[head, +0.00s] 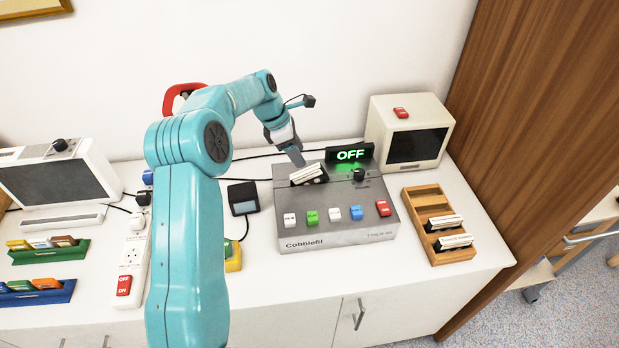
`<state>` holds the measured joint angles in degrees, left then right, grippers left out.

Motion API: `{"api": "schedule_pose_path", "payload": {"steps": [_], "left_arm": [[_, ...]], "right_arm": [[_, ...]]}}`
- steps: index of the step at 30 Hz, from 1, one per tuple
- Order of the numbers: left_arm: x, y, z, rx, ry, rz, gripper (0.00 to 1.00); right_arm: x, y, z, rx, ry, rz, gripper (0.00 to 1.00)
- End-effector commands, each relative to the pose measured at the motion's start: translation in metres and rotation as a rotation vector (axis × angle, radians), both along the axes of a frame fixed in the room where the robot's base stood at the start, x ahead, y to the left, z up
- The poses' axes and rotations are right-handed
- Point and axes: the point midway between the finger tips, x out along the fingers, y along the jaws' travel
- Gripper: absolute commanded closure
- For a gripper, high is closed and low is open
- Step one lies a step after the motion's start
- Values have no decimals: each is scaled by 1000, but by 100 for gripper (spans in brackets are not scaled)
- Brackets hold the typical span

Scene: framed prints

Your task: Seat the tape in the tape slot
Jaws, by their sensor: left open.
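A white-labelled tape (310,174) sits tilted at the slot in the top of the grey Cobblefil machine (345,238). I cannot tell how deep it is in the slot, since its lower part is hidden. My left gripper (298,160) is open and points down just above and behind the tape's left part. I cannot tell whether the fingers touch the tape. The slot's opening is mostly covered by the tape. My right gripper is not in view.
A green-lit OFF sign (350,154) and black knob (359,174) stand right of the tape. Coloured buttons line the machine's front. A wooden rack (418,210) with two tapes and a cream monitor (408,132) stand to the right. A power strip (133,255) lies left.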

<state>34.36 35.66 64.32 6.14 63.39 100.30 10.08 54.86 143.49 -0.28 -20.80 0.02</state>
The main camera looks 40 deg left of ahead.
Motion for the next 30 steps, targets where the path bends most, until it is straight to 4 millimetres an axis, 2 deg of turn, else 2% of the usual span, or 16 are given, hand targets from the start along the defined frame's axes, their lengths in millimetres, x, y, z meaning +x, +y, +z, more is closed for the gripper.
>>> {"api": "schedule_pose_path", "payload": {"steps": [3,8,15,24,25,27,30], "left_arm": [[5,-4,-13,0,0,-1,47],[8,-8,-24,-2,2,-2,47],[18,-18,-58,-1,1,-2,47],[21,-20,-66,1,0,-2,47],[21,-20,-66,1,-1,-1,50],[21,-20,-66,1,-1,-1,73],[20,-19,-65,1,-1,-1,100]], "right_arm": [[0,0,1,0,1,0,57],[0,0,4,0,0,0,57],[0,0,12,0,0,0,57],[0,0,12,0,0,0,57],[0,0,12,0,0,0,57],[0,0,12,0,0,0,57],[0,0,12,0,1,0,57]]}}
